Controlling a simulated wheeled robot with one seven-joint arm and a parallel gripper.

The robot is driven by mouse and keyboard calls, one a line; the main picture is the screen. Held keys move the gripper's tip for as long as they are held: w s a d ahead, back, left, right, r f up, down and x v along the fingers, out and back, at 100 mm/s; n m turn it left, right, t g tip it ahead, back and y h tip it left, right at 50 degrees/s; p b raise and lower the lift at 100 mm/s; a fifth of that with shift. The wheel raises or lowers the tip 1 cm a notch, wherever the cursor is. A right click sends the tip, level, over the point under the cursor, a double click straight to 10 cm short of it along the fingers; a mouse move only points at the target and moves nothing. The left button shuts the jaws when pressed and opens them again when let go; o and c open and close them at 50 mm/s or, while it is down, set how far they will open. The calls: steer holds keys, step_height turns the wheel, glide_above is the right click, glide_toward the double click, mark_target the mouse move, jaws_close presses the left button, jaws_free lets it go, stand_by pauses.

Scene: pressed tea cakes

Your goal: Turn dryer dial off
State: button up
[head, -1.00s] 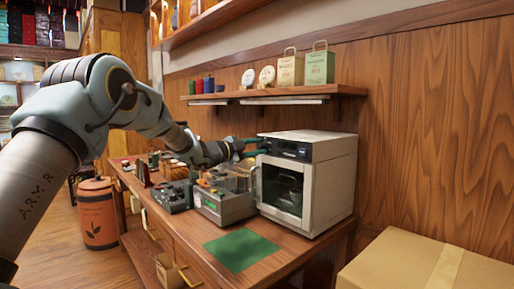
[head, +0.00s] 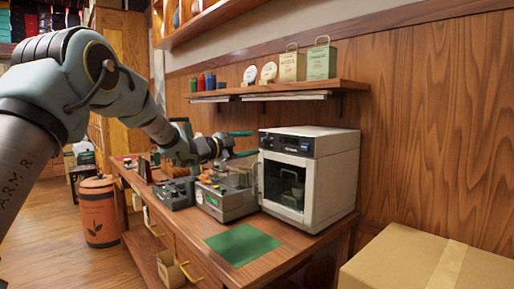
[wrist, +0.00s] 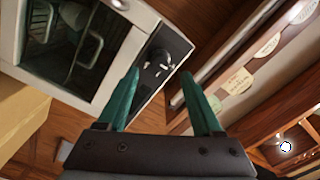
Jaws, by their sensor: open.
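The dryer (head: 335,185) is a white box with a glass door, standing at the right end of the counter. A dark control strip (head: 292,144) runs above its door. In the wrist view the dryer (wrist: 25,40) is tilted, and a round black dial (wrist: 157,62) with pale marks sits on the dark strip. My gripper (head: 252,144) is left of the dryer's upper front, with a small gap. In the wrist view my gripper (wrist: 163,78) is open and empty, its green fingers spread toward the dial. I cannot read the dial's setting.
Grey devices (head: 226,201) stand on the counter left of the dryer, below my gripper. A green mat (head: 242,245) lies in front. A wall shelf (head: 275,88) with bags and tins hangs above. A cardboard box (head: 425,265) is at the lower right.

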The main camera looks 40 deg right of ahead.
steer(key=a+b, duration=0.1)
steer(key=a, duration=0.5)
steer(key=shift+w+a, duration=0.2)
steer(key=w+a+f+n+t+y, duration=0.3)
steer(key=w+a+f+n+t, duration=0.25)
steer(key=a, duration=0.45)
steer(key=w+a+f+n+t+y, duration=0.2)
steer(key=w+a+n+t+y, duration=0.2)
steer(key=w+a+n, duration=0.35)
steer(key=w+a+f+n+y, duration=0.1)
steer(key=a+f+n+y, duration=0.25)
steer(key=a, duration=0.95)
steer(key=s+a+f+n+g+y, duration=0.1)
steer(key=s+a+f+n+y, duration=0.25)
steer(key=a, duration=0.45)
steer(key=s+a+f+n+y, duration=0.2)
steer(key=a+f+n, duration=0.15)
steer(key=a, duration=0.35)
steer(key=s+a+f+n+g+y, duration=0.1)
steer(key=s+a+f+n+g, duration=0.2)
steer(key=s+a, duration=0.3)
steer(key=s+a+f+n+g, duration=0.2)
steer(key=s+a, duration=0.4)
steer(key=s, duration=0.5)
steer(key=shift+s+f+n+g+y, duration=0.4)
steer(key=shift+n+g, duration=0.05)
